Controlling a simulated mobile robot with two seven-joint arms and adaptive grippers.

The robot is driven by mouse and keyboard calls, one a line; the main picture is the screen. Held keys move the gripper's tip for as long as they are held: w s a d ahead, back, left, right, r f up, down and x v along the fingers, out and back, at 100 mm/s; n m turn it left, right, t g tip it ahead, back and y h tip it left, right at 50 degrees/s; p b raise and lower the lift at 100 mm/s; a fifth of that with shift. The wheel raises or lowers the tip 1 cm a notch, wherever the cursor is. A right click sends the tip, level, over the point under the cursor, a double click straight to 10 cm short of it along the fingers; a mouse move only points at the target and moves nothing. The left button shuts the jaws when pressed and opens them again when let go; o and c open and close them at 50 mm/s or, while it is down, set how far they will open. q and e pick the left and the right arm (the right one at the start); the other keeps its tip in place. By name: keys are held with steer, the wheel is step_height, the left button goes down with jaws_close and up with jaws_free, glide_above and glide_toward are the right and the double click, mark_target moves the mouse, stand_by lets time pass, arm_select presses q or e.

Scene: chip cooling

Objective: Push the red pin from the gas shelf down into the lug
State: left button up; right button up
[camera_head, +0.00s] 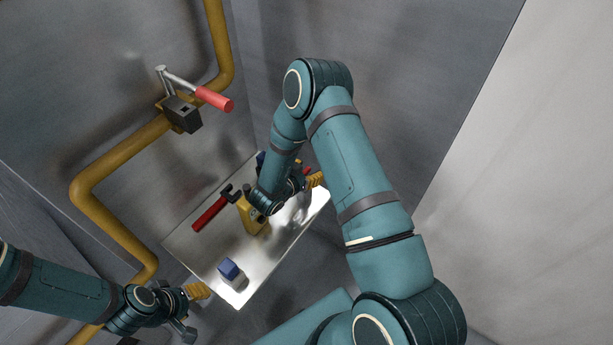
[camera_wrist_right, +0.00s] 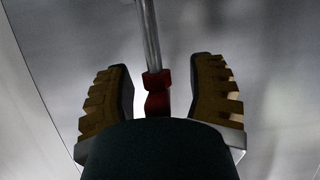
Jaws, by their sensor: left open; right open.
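The red pin shows in the right wrist view as a red grip (camera_wrist_right: 156,93) with a grey metal rod above it. My right gripper (camera_wrist_right: 158,85) is open, with a ribbed brown finger on each side of the red grip and gaps between. In the head view the right gripper (camera_head: 309,186) is over the right end of the metal shelf (camera_head: 199,245), with a small bit of red beside it. The lug cannot be made out. My left gripper (camera_head: 192,312) is open and empty at the lower left, off the shelf's near edge.
A red-handled tool (camera_head: 211,213) and a yellow object (camera_head: 249,214) lie on the shelf, close to my right forearm. A blue block (camera_head: 228,268) is near the front edge. A yellow pipe (camera_head: 125,150) with a red-handled valve (camera_head: 214,98) runs along the left wall.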

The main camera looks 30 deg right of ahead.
jaws_close()
steer(key=shift+r, duration=0.1)
stand_by(0.3)
